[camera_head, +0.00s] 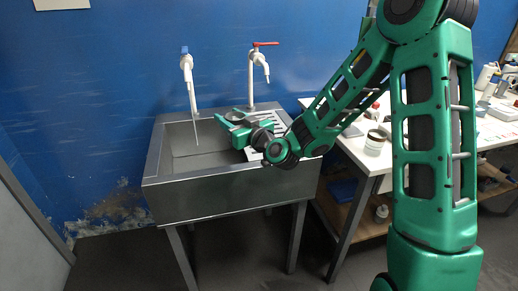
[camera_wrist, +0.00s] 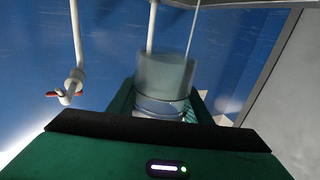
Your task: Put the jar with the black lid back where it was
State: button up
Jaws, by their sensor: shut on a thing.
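My gripper (camera_head: 232,121) is over the right half of the sink, near its drainboard. In the wrist view its fingers (camera_wrist: 160,103) are shut around a clear, greyish glass vessel (camera_wrist: 165,75). I see no black lid on this vessel, though part of it is hidden by the gripper. A small white jar with a dark top (camera_head: 375,142) stands on the front left part of the white table at the right; it may be the jar with the black lid. It is well apart from my gripper.
The steel sink (camera_head: 205,194) has a blue-handled tap (camera_head: 186,62) at left, with a thin stream below it, and a red-handled tap (camera_head: 262,58) at right. The white table (camera_head: 352,152) holds several bottles and small items, partly hidden by my arm.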

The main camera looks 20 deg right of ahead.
jog(key=w+d+f, duration=0.2)
jog(key=d, duration=0.1)
jog(key=w+d+f, duration=0.2)
jog(key=d, duration=0.1)
jog(key=w+d+f, duration=0.2)
jog(key=d+f, duration=0.1)
jog(key=d, duration=0.1)
jog(key=shift+f, duration=1.95)
jog(key=o, duration=1.2)
jog(key=shift+f, duration=0.1)
jog(key=v, duration=1.2)
jog(key=shift+r, duration=0.25)
